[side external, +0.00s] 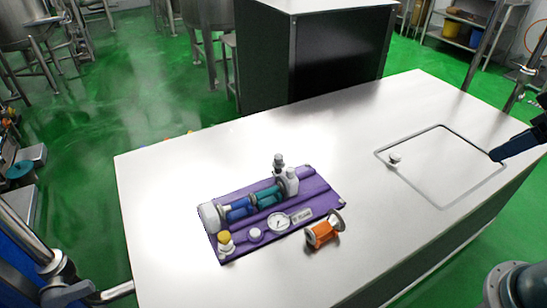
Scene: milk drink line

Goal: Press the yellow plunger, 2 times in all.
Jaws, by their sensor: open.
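The yellow plunger (226,240) stands at the near left corner of a purple panel (310,190) on the white table. My gripper (498,155) shows only in part at the right edge, as a dark blue shape over the right end of the table. It is open and far from the plunger, with nothing seen in it. The rest of it is cut off by the picture edge.
The panel also carries a blue and teal cylinder (240,209), a round gauge (279,222), a white knob (256,234) and a white bottle (291,182). An orange spool-like part (320,234) is at its front edge. A square hatch (440,165) with a small knob lies at the right. The table middle is clear.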

